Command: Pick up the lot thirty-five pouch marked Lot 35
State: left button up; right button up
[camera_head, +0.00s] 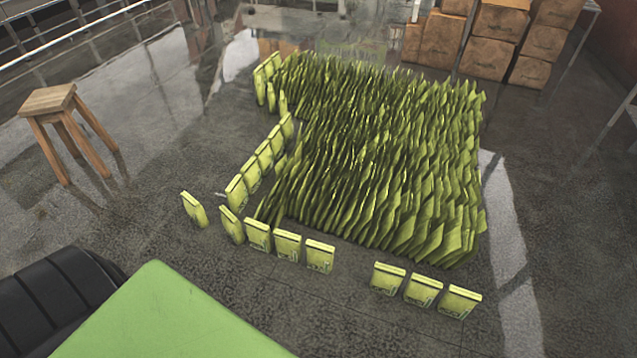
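Many green pouches stand upright on the floor in a dense block (385,150). A row of separate pouches stands along its left and front sides. One pouch (195,209) stands apart at the left end. In the front row are a left group, with one pouch (320,256) at its right end, and a right group, with a middle pouch (423,290). The print on the pouches is too small to read, so I cannot tell which is Lot 35. Neither of my grippers is in view.
A wooden stool (62,120) stands at the left. Stacked cardboard boxes (490,40) stand at the back right. A green flat surface (165,320) and a black rounded object (55,300) fill the lower left. Bare floor (570,250) lies at the right, and a gap splits the front row.

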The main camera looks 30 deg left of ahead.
aim_at(320, 256)
jog(key=u, duration=1)
